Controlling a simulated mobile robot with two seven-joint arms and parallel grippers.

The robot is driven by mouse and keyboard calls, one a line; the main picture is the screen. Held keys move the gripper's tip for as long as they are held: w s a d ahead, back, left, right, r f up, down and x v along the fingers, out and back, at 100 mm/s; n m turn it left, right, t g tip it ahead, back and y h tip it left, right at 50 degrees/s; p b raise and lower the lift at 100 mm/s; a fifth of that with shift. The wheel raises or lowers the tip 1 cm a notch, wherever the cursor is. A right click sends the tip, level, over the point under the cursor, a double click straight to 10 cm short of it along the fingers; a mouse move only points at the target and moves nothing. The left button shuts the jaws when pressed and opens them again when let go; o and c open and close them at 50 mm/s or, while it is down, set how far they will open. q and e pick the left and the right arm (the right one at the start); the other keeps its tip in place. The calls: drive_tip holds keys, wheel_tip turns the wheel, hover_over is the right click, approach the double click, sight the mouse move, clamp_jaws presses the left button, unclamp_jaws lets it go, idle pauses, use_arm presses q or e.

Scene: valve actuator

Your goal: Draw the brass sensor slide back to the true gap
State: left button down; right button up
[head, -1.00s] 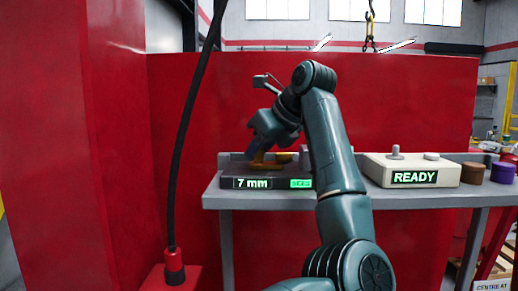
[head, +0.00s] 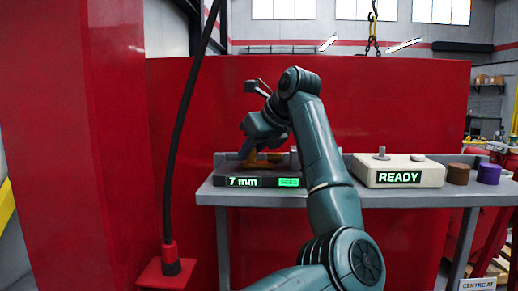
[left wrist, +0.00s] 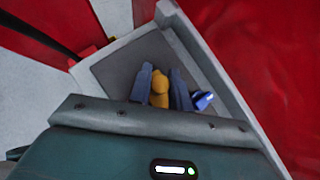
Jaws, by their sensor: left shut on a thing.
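The brass sensor slide (head: 262,160) is a yellow-gold piece on a dark, low gauge unit (head: 226,166) on the grey bench. The unit's front displays read "7 mm" and a small green text too blurred to read. My left gripper (head: 246,152) reaches down onto the slide from above. In the left wrist view the slide (left wrist: 159,90) sits between the two blue-grey fingers (left wrist: 161,88), which are shut on it. The hand and fingers hide part of the slide in the head view. My right gripper is not in view.
A cream box (head: 402,171) reading "READY", with two knobs on top, stands right of the gauge unit. A red panel (head: 400,105) stands behind the bench (head: 430,197).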

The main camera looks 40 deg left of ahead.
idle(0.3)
use_arm(q)
drive_tip(key=c, duration=1.3)
unclamp_jaws()
drive_tip(key=v, duration=1.3)
drive_tip(key=shift+b, duration=0.45)
